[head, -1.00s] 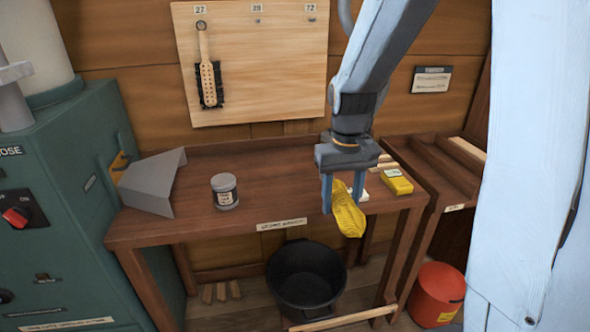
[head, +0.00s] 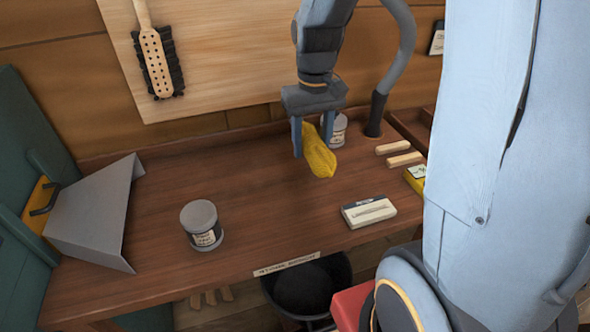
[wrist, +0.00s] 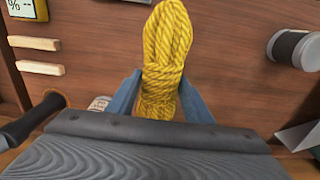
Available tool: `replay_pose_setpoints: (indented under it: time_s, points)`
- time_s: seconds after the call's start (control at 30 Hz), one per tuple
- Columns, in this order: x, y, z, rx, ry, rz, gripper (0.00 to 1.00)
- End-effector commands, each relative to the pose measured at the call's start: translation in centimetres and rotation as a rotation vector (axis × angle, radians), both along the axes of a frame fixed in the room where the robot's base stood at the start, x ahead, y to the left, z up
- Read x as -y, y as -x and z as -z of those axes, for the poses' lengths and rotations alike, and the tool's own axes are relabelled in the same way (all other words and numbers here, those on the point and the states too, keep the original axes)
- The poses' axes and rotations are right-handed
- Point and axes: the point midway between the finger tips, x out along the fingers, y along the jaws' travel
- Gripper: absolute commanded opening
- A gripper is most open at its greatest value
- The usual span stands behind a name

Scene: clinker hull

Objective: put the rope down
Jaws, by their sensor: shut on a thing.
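A yellow bundled rope (head: 318,155) is held by my gripper (head: 315,138) over the wooden bench (head: 160,245). In the wrist view the rope (wrist: 167,45) is a wrapped coil between the two blue fingers of my gripper (wrist: 160,95), which are shut on its lower part. The rope hangs down from the fingers. In the head view it appears above the back middle of the bench top. I cannot tell exactly how high it is above the wood.
A grey tin (head: 201,225) stands front left, and another tin (head: 337,130) is behind my gripper. A white box (head: 368,211), two wooden sticks (head: 399,154) and a yellow device (head: 416,178) lie to the right. A grey metal hood (head: 90,215) is at left. The bench middle is clear.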

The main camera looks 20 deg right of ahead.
Motion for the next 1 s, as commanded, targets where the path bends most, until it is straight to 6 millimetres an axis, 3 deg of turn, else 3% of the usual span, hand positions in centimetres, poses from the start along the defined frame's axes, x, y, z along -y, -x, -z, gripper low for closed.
replay_pose_setpoints:
  time_s: [0.2, 0.7, 1.0]
  points:
    - [0.1, 0.2, 3.6, -0.007, -0.001, 0.002, 0.18]
    - [0.0, 0.1, 8.9, -0.003, 0.0, 0.0, 0.18]
    - [0.0, 0.0, 9.7, 0.0, 0.0, 0.0, 0.18]
